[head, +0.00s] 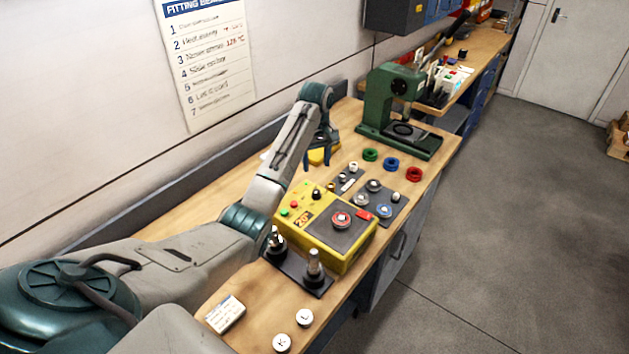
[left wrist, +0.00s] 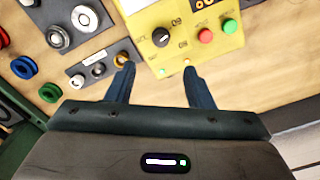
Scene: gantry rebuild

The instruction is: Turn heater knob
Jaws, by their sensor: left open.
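The heater is a yellow box (head: 334,252) on the bench, with a small black knob (head: 316,194) at the far end of its top. In the left wrist view the black knob (left wrist: 160,37) has a pale pointer mark and sits beyond the fingertips, roughly between their lines. My left gripper (head: 318,160) is open and empty, above the bench past the heater's far end. Its two dark blue fingers (left wrist: 157,68) show apart in the left wrist view and do not touch the knob. My right gripper is in neither view.
Red (left wrist: 205,36) and green (left wrist: 230,27) buttons sit beside the knob. A dark tray (head: 392,211) with metal rings lies next to the heater. Green, blue and red rings and a green press (head: 384,97) stand farther back.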

